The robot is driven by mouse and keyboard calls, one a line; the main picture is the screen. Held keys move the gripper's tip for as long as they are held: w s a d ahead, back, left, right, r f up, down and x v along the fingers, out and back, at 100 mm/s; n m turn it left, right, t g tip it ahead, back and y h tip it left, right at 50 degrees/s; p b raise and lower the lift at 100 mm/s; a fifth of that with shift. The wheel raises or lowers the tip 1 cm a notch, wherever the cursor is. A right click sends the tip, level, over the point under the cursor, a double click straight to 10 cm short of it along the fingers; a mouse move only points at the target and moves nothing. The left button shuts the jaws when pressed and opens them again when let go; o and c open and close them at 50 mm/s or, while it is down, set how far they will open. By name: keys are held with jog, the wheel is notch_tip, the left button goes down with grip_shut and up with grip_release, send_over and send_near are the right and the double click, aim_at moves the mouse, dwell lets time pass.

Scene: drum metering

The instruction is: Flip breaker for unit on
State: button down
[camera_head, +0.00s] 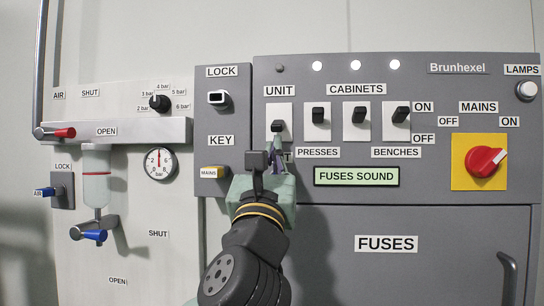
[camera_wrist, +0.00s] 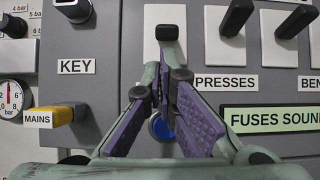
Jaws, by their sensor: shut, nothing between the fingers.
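The UNIT breaker's black lever (camera_head: 278,126) sits low on its white plate (camera_head: 285,109), on the grey panel's left side. In the wrist view the lever (camera_wrist: 167,32) is just beyond my fingertips, on its plate (camera_wrist: 155,14). The levers of the three CABINETS breakers sit higher, beside the ON label (camera_head: 423,106). My gripper (camera_head: 276,145) is shut and empty, just below the UNIT lever. In the wrist view the gripper (camera_wrist: 169,72) points up toward the lever; I cannot tell whether it touches. The lamp (camera_head: 279,68) above UNIT is dark.
Three lit lamps (camera_head: 356,65) are above the other breakers. A red MAINS rotary switch (camera_head: 485,161) is at right. The yellow MAINS key (camera_head: 214,172) sticks out left of my gripper. A blue round part (camera_wrist: 160,127) shows between my fingers. Air valves and a gauge (camera_head: 160,164) are further left.

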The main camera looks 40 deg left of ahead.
aim_at(273, 128)
jog(key=shift+s+d+r, duration=0.2)
jog(key=shift+s+r, duration=0.15)
dwell(0.7)
jog(key=p, duration=0.1)
jog(key=r+p, duration=0.1)
jog(key=s+r+g+p, duration=0.1)
jog(key=shift+d+p, duration=0.3)
jog(key=shift+p, duration=0.05)
jog(key=shift+s+d+r+g+h+p, duration=0.15)
jog(key=shift+r+g+h+p, duration=0.2)
jog(key=shift+p, duration=0.35)
jog(key=shift+s+g+h+p, duration=0.1)
jog(key=shift+g+h+p, duration=0.25)
jog(key=shift+p, duration=0.25)
jog(key=shift+s+d+r, duration=0.1)
jog(key=shift+r, duration=0.3)
jog(key=shift+d, duration=0.1)
